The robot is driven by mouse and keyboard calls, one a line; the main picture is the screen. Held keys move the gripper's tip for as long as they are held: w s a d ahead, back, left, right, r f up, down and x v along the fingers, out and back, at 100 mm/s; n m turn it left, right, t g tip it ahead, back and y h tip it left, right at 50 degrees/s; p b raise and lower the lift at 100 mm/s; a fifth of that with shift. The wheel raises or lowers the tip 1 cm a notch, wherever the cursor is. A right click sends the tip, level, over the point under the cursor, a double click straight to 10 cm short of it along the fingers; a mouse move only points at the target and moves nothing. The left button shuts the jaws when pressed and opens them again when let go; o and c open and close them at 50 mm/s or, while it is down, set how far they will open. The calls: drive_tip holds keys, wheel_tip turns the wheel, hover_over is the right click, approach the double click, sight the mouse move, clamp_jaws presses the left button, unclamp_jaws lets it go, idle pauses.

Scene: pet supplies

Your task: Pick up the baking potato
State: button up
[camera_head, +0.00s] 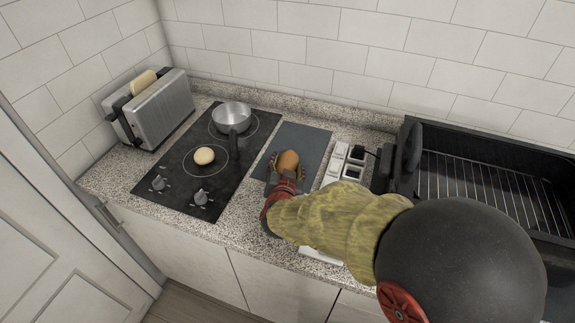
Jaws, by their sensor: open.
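A brown, rounded object that looks like the baking potato (289,160) lies on a dark grey board (311,140) on the counter. My gripper (288,168) is low over the board, reaching in from the front. Its jaws are open, with one finger on each side of the brown object's near part. I cannot tell whether the fingers touch it. The near end of the object is partly hidden by my gripper.
A black cooktop (170,180) left of the board holds a metal pot (231,117) and a pale round item (204,156). A toaster (160,110) with bread stands far left. A white power strip (337,160) and a black grill (480,180) are on the right.

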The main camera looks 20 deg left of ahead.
drive_tip(key=shift+w+a+f, duration=0.15)
drive_tip(key=shift+w+f, duration=0.05)
drive_tip(key=shift+w, duration=0.4)
drive_tip(key=shift+c, duration=0.3)
drive_tip(key=c, duration=0.8)
drive_tip(key=shift+r, duration=0.1)
drive_tip(key=shift+c, duration=0.2)
